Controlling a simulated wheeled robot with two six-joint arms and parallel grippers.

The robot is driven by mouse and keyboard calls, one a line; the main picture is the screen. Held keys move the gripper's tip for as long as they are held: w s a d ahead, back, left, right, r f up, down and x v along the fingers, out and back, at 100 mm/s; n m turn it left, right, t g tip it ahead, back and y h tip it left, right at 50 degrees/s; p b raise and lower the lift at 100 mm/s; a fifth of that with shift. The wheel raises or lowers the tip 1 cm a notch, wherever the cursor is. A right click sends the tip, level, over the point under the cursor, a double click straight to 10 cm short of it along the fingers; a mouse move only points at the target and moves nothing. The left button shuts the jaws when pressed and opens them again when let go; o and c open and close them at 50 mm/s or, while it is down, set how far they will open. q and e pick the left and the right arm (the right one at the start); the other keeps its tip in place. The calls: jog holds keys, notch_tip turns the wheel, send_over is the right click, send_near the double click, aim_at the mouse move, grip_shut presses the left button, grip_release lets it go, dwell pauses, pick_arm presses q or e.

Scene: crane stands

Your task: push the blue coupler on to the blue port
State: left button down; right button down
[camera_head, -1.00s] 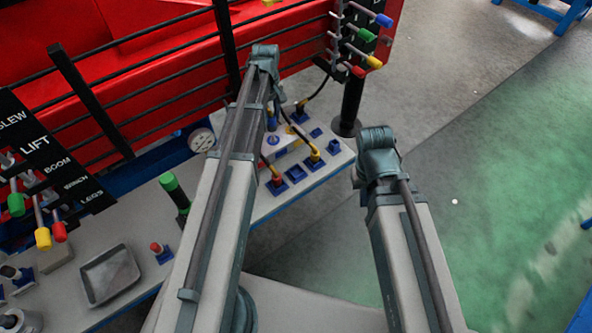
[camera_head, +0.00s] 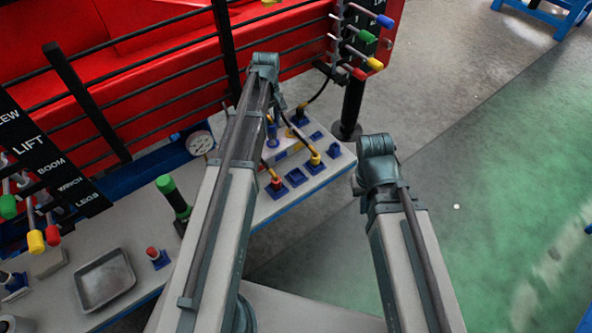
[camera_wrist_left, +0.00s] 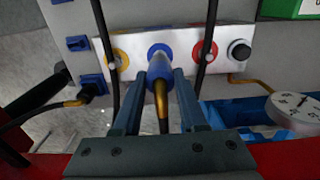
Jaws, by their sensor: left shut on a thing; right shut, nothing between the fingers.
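In the left wrist view the blue coupler (camera_wrist_left: 160,72) sits between the two fingers of my left gripper (camera_wrist_left: 160,88), which is shut on it. A brown-yellow hose end runs back from it. The coupler is lined up with the blue port (camera_wrist_left: 160,49) on a white panel, and its front overlaps the port's ring. I cannot tell whether it is seated or just in front. In the head view the left forearm hides most of this gripper. My right gripper (camera_head: 358,184) is shut and empty, mostly hidden by its own arm, over the floor right of the bench.
A yellow port (camera_wrist_left: 118,59) and a red port (camera_wrist_left: 207,51) flank the blue one, with dark hoses passing close by. A black knob (camera_wrist_left: 239,52) and a gauge (camera_wrist_left: 297,108) are to the right. A grey tray (camera_head: 80,293) lies on the bench.

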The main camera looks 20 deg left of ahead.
pick_arm(q)
jog(key=shift+f+b, duration=1.4)
jog(key=shift+f, duration=0.05)
jog(key=shift+c, duration=1.9)
grip_release()
jog(key=shift+r, duration=0.1)
jog(key=shift+r+p, duration=2.45)
jog(key=shift+p, duration=0.15)
jog(key=shift+r, duration=0.1)
notch_tip(320, 180, up, 14)
jog(key=p, duration=1.3)
jog(key=shift+p, duration=0.4)
jog(key=shift+f, duration=0.2)
